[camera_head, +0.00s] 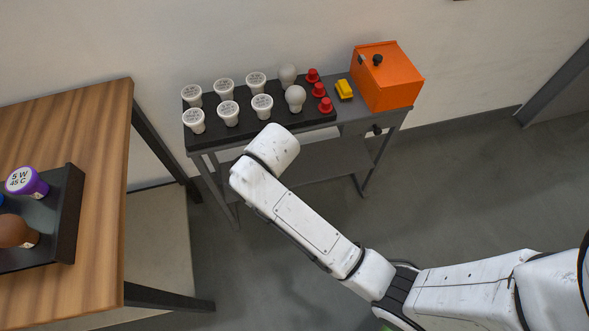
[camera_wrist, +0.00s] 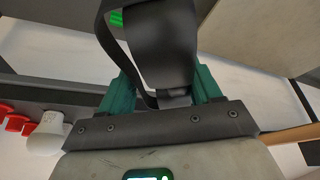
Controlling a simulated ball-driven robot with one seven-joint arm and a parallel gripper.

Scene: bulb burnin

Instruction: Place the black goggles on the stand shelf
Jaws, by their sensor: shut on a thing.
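My gripper (camera_wrist: 162,82) shows in the wrist view, its two green fingers shut on the black goggles (camera_wrist: 160,40). The goggles appear as a dark body with a strap looping to the left, and they run out of the top of the picture. In the head view my gripper and the goggles are hidden behind my white arm, whose end is in front of the stand. The grey stand (camera_head: 392,118) is against the wall. Its lower shelf (camera_head: 325,160) shows bare to the right of my arm; the arm hides part of its left side.
A wooden table (camera_head: 100,150) with a dark bulb tray (camera_head: 68,215) is at left. Floor is clear below the stand.

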